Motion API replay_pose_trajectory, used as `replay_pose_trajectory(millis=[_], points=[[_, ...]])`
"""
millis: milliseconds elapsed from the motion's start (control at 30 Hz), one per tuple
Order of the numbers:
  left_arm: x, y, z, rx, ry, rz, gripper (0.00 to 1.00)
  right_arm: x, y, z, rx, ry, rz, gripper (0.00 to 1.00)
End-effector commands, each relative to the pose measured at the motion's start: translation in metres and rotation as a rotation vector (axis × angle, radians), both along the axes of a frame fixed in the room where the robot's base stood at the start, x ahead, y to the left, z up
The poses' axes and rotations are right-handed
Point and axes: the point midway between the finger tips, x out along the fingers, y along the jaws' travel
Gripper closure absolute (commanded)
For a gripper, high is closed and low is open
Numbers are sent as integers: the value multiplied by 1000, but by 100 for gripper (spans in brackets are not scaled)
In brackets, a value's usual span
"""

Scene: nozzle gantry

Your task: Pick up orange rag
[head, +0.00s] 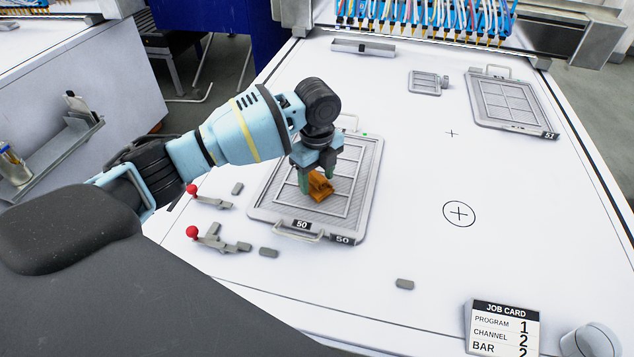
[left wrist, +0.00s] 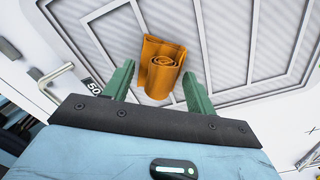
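The orange rag (head: 320,186) is a rolled cloth lying on the grey framed tray marked 50 (head: 366,196). It also shows in the left wrist view (left wrist: 160,68), ahead of and between my green fingers. My left gripper (head: 317,180) is over the tray at the rag, pointing down. In the left wrist view my left gripper (left wrist: 158,80) is open, with a gap between each finger and the rag. I cannot tell how far the fingertips reach down beside the rag. My right gripper is not in view.
Two red-knobbed clamps (head: 192,190) (head: 192,232) and small grey blocks (head: 268,252) lie left of the tray. Another tray (head: 512,100) and a small frame (head: 425,82) sit at the back right. A job card (head: 502,328) is at the front right. The middle right of the table is clear.

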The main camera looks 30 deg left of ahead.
Motion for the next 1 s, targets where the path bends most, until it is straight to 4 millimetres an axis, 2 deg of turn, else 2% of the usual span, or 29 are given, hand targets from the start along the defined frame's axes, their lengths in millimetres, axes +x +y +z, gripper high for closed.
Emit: replay_pose_trajectory(millis=[33, 233, 567, 767, 867, 1000], points=[[0, 0, 0, 0, 0, 0, 49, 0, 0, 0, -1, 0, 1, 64], [0, 0, 0, 0, 0, 0, 75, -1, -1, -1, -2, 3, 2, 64], [0, 0, 3, 0, -1, 0, 76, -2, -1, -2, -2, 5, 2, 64], [1, 0, 19, 0, -2, 0, 76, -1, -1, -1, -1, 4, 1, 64], [1, 0, 35, -1, -3, 1, 76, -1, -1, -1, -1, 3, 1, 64], [-17, 19, 38, 2, 0, 3, 76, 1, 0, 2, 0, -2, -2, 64]])
